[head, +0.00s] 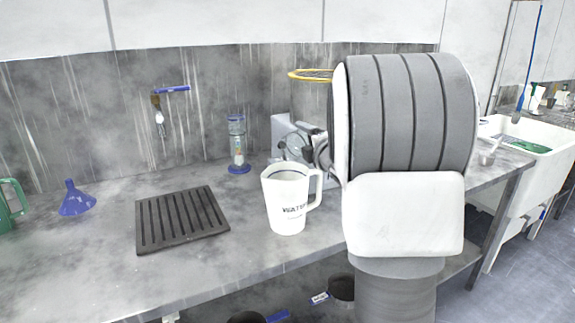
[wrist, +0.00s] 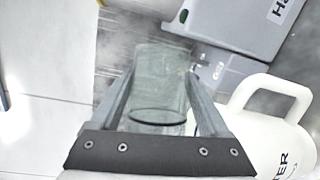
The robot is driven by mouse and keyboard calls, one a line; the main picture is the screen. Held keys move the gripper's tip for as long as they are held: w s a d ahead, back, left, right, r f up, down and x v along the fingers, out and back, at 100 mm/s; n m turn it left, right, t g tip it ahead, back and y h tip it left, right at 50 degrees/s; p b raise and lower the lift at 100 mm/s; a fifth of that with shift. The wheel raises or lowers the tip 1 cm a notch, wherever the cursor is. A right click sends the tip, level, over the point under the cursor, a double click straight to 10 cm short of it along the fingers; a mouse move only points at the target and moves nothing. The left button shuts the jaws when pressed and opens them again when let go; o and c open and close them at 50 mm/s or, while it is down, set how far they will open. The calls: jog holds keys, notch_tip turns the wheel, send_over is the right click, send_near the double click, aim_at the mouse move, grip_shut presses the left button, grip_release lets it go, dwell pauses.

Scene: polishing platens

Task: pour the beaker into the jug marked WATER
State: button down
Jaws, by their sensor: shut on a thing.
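The white jug (head: 287,206) stands upright on the grey bench, with dark lettering that reads WATER and its handle on the right. In the wrist view the jug (wrist: 262,138) is at the lower right, with its handle towards the top. My gripper (wrist: 160,88) is shut on a clear glass beaker (wrist: 158,75), which sits between the two fingers. In the head view my gripper (head: 312,142) holds the beaker (head: 297,146) above and just behind the jug's right side, apart from it. I cannot tell the beaker's contents or exact tilt.
A grey box (head: 281,128) stands behind the beaker. A blue-ended glass timer (head: 238,150) stands left of it. A black slotted mat (head: 180,218) lies left of the jug, below a wall tap (head: 158,112). A blue funnel (head: 75,202) and green jug (head: 10,208) are further left.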

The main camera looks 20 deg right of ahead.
jog(key=shift+d+r+p, duration=0.15)
jog(key=shift+p, duration=0.65)
jog(key=shift+w+d+f+m+g+p, duration=0.1)
jog(key=shift+f+m+g+p, duration=0.3)
jog(key=shift+p, duration=0.85)
jog(key=shift+r+p, duration=0.15)
jog(key=shift+p, duration=0.3)
jog(key=p, duration=0.3)
jog(key=m+p, duration=0.1)
jog(key=p, duration=0.2)
jog(key=shift+w+d+r+m+g+y+p, duration=0.1)
jog(key=shift+d+r+m+g+y+p, duration=0.1)
jog(key=shift+r+m+g+y+p, duration=0.15)
